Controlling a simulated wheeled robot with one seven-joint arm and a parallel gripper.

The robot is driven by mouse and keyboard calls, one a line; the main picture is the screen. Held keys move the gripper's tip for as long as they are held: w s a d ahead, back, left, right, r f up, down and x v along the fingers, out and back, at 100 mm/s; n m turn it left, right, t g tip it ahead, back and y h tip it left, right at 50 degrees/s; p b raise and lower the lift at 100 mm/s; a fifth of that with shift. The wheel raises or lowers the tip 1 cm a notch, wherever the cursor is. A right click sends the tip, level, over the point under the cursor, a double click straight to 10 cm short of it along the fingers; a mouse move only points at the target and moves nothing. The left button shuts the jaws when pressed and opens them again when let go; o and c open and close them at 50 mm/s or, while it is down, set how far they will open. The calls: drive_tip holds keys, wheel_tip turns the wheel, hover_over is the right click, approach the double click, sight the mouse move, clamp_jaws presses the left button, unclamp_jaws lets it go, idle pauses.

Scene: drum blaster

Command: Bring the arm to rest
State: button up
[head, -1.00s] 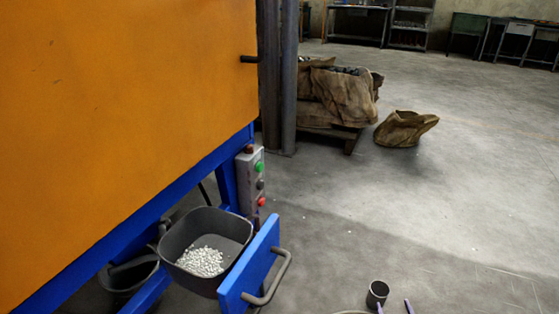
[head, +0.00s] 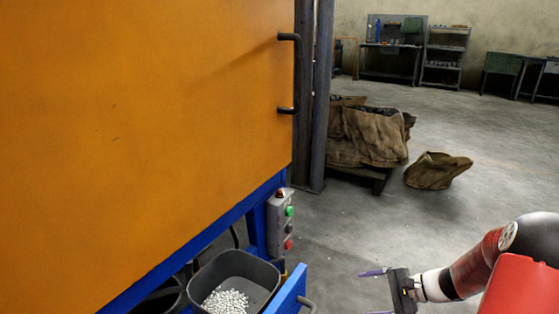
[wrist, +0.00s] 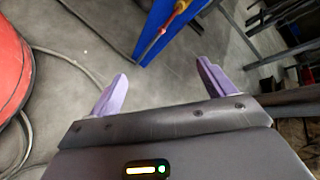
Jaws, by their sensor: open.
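My gripper (head: 371,292) is at the lower right of the head view, on the end of my red, white and black arm. Its two purple fingers point left and are spread apart. In the wrist view my gripper (wrist: 162,82) is open, with only floor between the fingers and nothing held. The lower finger is partly cut off by the bottom edge of the head view.
A blue machine with an orange door (head: 150,130) fills the left. Its grey bin (head: 262,268) of pellets and blue drawer front (head: 288,292) stick out left of my gripper. Sacks (head: 437,171) stand behind. A cable (wrist: 75,55) lies on the floor.

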drive_tip(key=s+a+r+n+g+h+p, duration=0.1)
drive_tip(key=s+a+r+n+h, duration=0.3)
drive_tip(key=r, duration=0.3)
drive_tip(key=s+a+r+n+g+h, duration=0.25)
drive_tip(key=s+a+r, duration=0.2)
drive_tip(key=r, duration=0.25)
drive_tip(key=s+r+n+t+h+p, duration=0.2)
drive_tip(key=s+r+n+t+h, duration=0.2)
drive_tip(key=s+r, duration=0.6)
drive_tip(key=s+n+t, duration=0.1)
drive_tip(key=s+n, duration=0.1)
drive_tip(key=s, duration=0.2)
drive_tip(key=shift+a+r, duration=0.35)
drive_tip(key=shift+a, duration=0.05)
drive_tip(key=shift+s+h, duration=0.1)
drive_tip(key=shift+h, duration=0.15)
drive_tip(key=shift+c, duration=0.4)
